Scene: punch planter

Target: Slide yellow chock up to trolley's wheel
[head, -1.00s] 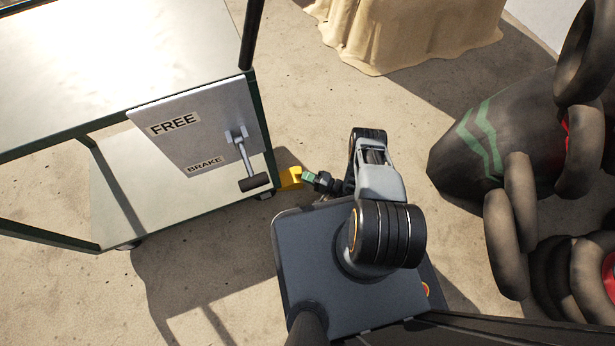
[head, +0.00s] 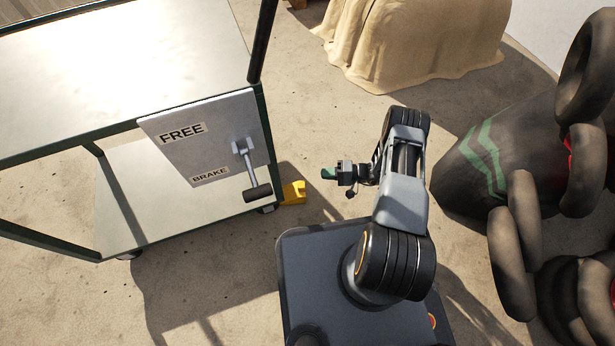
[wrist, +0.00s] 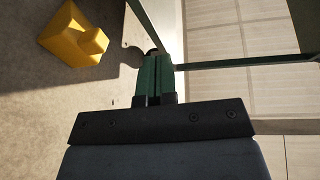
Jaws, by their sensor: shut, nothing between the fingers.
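The yellow chock (head: 293,192) lies on the floor at the trolley's near right corner, beside the dark wheel (head: 268,209). From the head view I cannot tell whether chock and wheel touch. In the wrist view the chock (wrist: 76,38) is at the upper left, apart from my fingers. The trolley (head: 170,190) has a green frame, pale shelves and a panel marked FREE and BRAKE, with the lever's dark grip (head: 257,193) at the BRAKE end. My gripper (head: 328,173), with green fingers, is shut and empty, raised to the right of the chock. Its fingers (wrist: 154,75) are together in the wrist view.
A cloth-draped object (head: 415,45) stands at the back. A dark tapered object with green chevrons (head: 490,160) and several tyre-like rings (head: 510,235) fill the right side.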

